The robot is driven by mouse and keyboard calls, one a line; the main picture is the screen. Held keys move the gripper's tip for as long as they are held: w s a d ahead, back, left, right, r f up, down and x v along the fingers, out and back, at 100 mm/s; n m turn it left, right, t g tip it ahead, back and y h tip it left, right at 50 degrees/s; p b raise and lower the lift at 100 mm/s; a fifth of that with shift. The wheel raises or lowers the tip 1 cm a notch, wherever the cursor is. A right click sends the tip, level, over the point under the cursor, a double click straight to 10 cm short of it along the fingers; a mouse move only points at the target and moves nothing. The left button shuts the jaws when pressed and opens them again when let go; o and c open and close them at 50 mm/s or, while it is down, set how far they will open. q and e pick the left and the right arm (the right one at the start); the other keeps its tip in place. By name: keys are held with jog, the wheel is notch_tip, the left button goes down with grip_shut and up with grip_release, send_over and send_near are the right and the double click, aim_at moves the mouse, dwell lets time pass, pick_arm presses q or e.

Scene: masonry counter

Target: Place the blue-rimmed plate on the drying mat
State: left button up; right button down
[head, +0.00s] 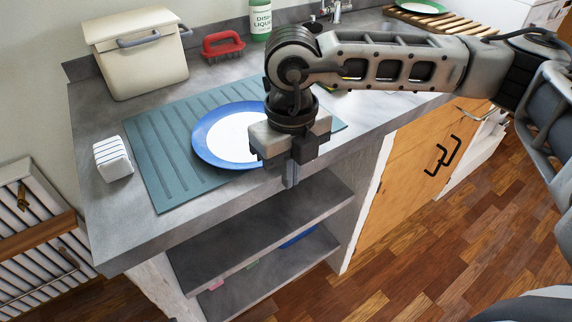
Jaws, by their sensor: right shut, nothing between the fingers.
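The blue-rimmed plate (208,135) has a white centre and lies flat on the teal ribbed drying mat (165,168) on the grey counter. My right gripper (291,178) points down at the counter's front edge, at the right side of the plate. It is shut and empty. The gripper and wrist hide the plate's right part, so I cannot tell whether they touch it. My left gripper is not in view.
Open shelves (265,235) lie below the counter.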

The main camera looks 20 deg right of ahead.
notch_tip(320, 180, up, 10)
jog(key=shift+s, duration=0.15)
